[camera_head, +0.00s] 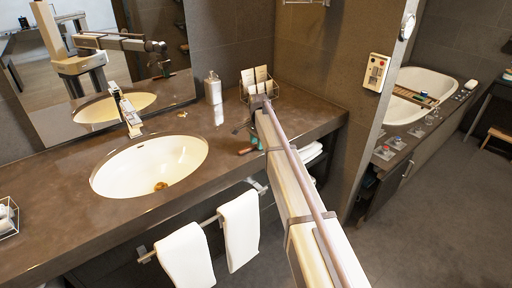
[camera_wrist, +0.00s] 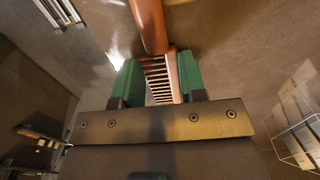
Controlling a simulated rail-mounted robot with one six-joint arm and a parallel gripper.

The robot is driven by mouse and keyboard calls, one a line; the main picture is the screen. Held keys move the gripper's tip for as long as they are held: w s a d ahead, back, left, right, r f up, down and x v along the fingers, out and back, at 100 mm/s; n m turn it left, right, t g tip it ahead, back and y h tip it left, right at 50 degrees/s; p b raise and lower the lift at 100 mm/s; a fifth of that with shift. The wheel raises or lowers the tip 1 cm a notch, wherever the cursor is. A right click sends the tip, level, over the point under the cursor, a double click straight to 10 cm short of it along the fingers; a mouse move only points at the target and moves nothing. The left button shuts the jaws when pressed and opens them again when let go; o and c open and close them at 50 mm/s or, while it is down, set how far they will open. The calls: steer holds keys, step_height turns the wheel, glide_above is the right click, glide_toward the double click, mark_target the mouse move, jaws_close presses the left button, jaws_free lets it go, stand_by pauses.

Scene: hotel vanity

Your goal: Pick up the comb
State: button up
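The comb (camera_wrist: 158,78) is orange-brown, with a smooth handle running to the top of the wrist view and a toothed part lower down. I cannot tell whether the comb touches the counter.
A wire holder with cards (camera_head: 257,82) and a soap dispenser (camera_head: 213,88) stand at the back of the counter (camera_head: 60,182). The sink (camera_head: 150,165) is to the left. Two white towels (camera_head: 187,257) hang below the counter. A bathtub (camera_head: 421,92) is at the right.

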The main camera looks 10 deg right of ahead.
steer(key=c, duration=0.4)
steer(key=shift+o, duration=0.2)
step_height(320, 180, up, 10)
steer(key=p, duration=1)
